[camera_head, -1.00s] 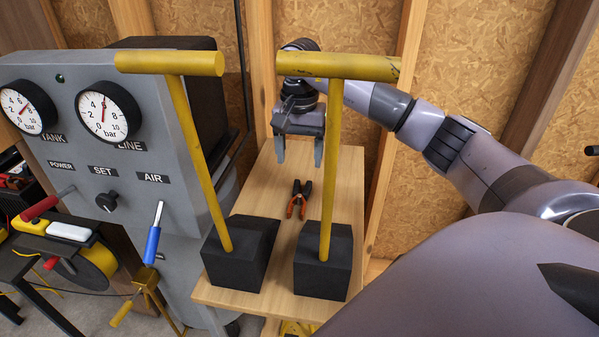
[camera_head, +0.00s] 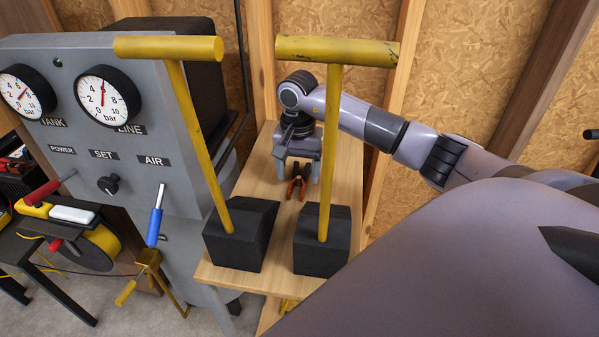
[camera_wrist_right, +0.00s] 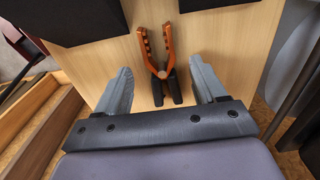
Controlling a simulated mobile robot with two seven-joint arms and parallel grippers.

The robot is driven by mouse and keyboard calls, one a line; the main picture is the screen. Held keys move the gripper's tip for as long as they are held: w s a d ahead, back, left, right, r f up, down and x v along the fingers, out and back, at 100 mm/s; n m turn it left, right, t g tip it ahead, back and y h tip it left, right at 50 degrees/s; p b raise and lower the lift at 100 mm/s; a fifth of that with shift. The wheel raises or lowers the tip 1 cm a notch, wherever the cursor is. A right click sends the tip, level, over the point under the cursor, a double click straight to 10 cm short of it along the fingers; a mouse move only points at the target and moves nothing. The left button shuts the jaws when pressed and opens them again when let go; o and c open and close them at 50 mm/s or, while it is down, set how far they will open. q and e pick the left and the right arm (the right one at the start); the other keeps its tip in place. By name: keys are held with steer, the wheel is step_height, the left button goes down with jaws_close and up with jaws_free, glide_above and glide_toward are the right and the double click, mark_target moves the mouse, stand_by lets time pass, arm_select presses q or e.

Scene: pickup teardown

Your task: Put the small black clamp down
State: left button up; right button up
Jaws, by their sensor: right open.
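The small clamp (camera_head: 298,184) has black jaws and orange handles. It lies on the wooden board (camera_head: 345,175), behind the two black blocks. My right gripper (camera_head: 298,178) is open above the clamp, one finger on each side and apart from it. In the right wrist view the clamp (camera_wrist_right: 161,72) lies between the spread fingers of the right gripper (camera_wrist_right: 161,70), its black jaws toward the palm and its orange handles pointing away. I cannot tell how far the fingertips are from the board. My left gripper is not in view.
Two black blocks with yellow T-handles (camera_head: 240,235) (camera_head: 322,238) stand on the board's near part. A grey gauge panel (camera_head: 130,150) with a blue-handled lever is at left. A stud wall (camera_head: 470,90) is behind. Bare board lies to the clamp's right.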

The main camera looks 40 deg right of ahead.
mark_target(298, 181)
steer(key=shift+f, duration=0.95)
steer(key=c, duration=1.3)
steer(key=shift+o, duration=0.2)
steer(key=shift+r, duration=0.15)
step_height(298, 181, up, 20)
steer(key=p, duration=0.1)
steer(key=shift+p, duration=0.4)
